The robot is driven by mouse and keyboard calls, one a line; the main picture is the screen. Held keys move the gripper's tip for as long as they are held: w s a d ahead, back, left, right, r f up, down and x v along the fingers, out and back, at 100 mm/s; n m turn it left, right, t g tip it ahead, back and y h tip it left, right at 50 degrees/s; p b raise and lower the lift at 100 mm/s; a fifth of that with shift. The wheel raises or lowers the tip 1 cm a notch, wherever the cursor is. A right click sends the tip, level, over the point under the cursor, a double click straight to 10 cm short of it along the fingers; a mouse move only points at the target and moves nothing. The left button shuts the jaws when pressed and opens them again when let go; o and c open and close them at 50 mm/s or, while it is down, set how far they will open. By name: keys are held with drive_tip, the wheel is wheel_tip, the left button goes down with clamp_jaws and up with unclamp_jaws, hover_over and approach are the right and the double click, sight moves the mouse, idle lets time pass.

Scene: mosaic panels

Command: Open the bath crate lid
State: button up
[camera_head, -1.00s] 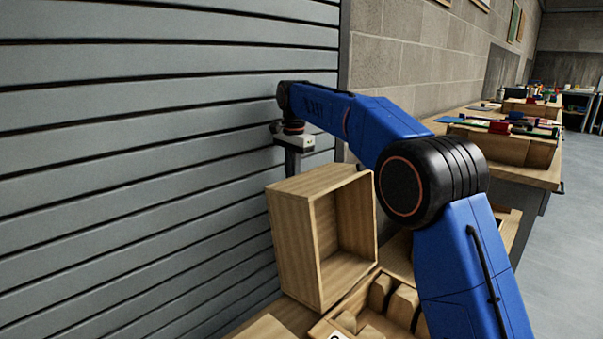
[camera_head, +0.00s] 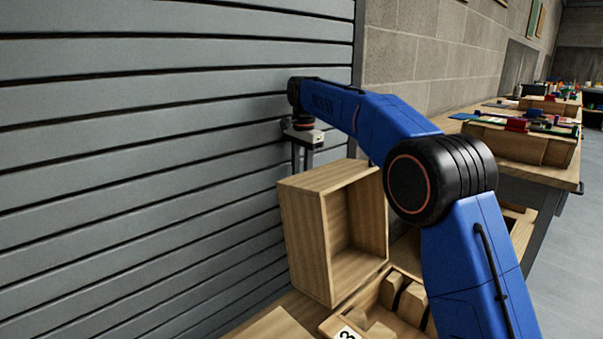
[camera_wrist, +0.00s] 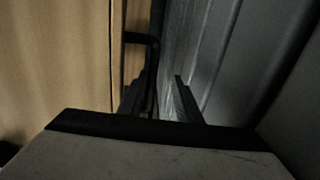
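A hollow wooden box-shaped piece (camera_head: 306,240) stands on edge with its open side facing right, beside a low wooden crate (camera_head: 370,318) marked "3". I cannot tell whether the standing piece is the crate's lid. My gripper (camera_head: 303,160) points down behind the standing piece's upper left edge, close to the grey slatted wall. Its two fingers show apart, with nothing seen between them. In the wrist view, my gripper (camera_wrist: 160,102) lies between a wooden panel (camera_wrist: 60,60) on the left and grey metal on the right. A dark handle-like bar (camera_wrist: 141,38) juts from the panel's edge.
The grey slatted wall (camera_head: 150,150) stands close on the left. Several wooden blocks (camera_head: 411,302) lie in the low crate. A bench (camera_head: 520,178) with trays and coloured items runs back on the right. Open floor (camera_head: 575,240) lies at the far right.

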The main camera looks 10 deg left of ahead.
drive_tip(key=shift+d, duration=0.1)
idle(0.3)
wheel_tip(320, 180, up, 12)
drive_tip(key=shift+s+d, duration=0.25)
drive_tip(key=shift+d, duration=0.05)
idle(0.4)
